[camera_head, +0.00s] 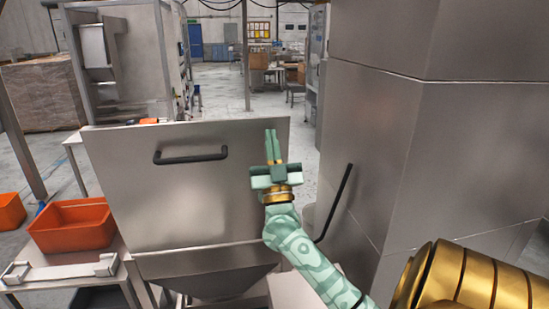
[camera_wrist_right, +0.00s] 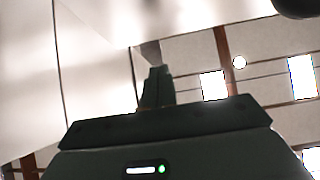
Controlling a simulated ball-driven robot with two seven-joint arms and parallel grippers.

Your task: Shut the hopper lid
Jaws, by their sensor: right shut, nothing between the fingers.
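The hopper lid (camera_head: 205,205) is a flat steel panel with a black bar handle (camera_head: 190,155) on the face toward me. It stands upright, raised above the steel hopper (camera_head: 215,283), whose sloping funnel shows below it. My right gripper (camera_head: 270,147) points upward in front of the lid's right part, right of the handle and apart from it. Its fingers are together and empty. In the right wrist view the shut fingers (camera_wrist_right: 156,88) point at the ceiling beside a pale surface. I cannot tell whether the gripper touches the lid. My left gripper is not in view.
A large steel housing (camera_head: 425,130) fills the right, with a black bar (camera_head: 335,203) beside it. An orange crate (camera_head: 73,226) stands on a low bench (camera_head: 40,275) at the left. Another orange crate (camera_head: 10,211) is at the far left. Open floor (camera_head: 228,92) lies beyond the lid.

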